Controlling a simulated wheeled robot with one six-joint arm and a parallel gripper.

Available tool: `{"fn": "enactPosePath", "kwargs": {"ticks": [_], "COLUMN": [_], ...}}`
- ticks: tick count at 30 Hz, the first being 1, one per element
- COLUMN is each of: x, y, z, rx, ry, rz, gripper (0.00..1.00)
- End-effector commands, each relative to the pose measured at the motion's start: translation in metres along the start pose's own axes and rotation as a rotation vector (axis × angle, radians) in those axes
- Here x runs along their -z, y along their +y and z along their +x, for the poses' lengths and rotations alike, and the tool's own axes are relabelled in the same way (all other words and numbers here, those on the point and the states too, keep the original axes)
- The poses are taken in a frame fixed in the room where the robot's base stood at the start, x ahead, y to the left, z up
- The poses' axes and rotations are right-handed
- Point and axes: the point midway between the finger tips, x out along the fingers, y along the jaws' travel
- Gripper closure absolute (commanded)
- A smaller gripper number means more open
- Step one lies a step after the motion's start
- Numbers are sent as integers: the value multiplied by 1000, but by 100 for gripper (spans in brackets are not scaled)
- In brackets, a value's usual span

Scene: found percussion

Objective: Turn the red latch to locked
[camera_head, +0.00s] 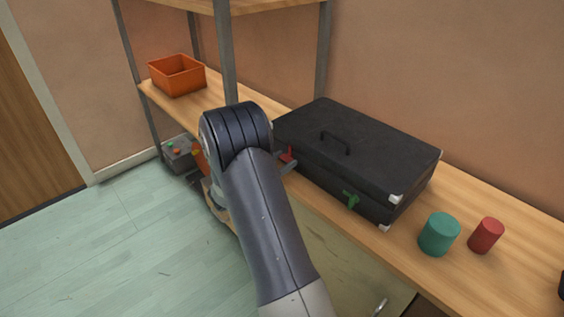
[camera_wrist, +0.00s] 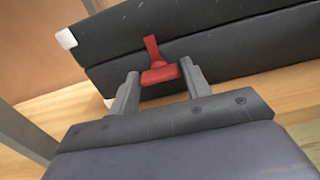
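A black case (camera_head: 350,150) lies on the wooden shelf, with a red latch (camera_head: 287,156) and a green latch (camera_head: 351,200) on its front side. In the wrist view the red latch (camera_wrist: 158,62) has a wide lower part and a narrow arm pointing up and slightly left across the case's seam. My gripper (camera_wrist: 160,80) is open, with one finger on each side of the latch's lower part. The right finger is very close to the latch; I cannot tell whether it touches. In the head view my arm hides most of my gripper (camera_head: 287,162).
A teal cylinder (camera_head: 439,234) and a red cylinder (camera_head: 486,235) stand on the shelf right of the case. An orange bin (camera_head: 177,76) sits at the shelf's left. A grey metal post (camera_head: 228,60) rises near my arm. A grey box with buttons (camera_head: 180,155) is below.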

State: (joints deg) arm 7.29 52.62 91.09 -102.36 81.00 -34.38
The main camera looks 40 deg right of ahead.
Motion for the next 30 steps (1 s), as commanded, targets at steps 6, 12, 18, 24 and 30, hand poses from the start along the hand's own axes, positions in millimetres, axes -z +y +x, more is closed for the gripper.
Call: {"fn": "enactPosePath", "kwargs": {"ticks": [6, 12, 18, 24, 30], "x": [0, 0, 0, -1, 0], "y": [0, 0, 1, 1, 1], "z": [0, 0, -19, -60, -93], "rx": [0, 0, -4, -5, -4], "ry": [0, -1, -1, -1, 0], "rz": [-1, -1, -1, -2, -1], "gripper": [38, 38, 38, 38, 38]}}
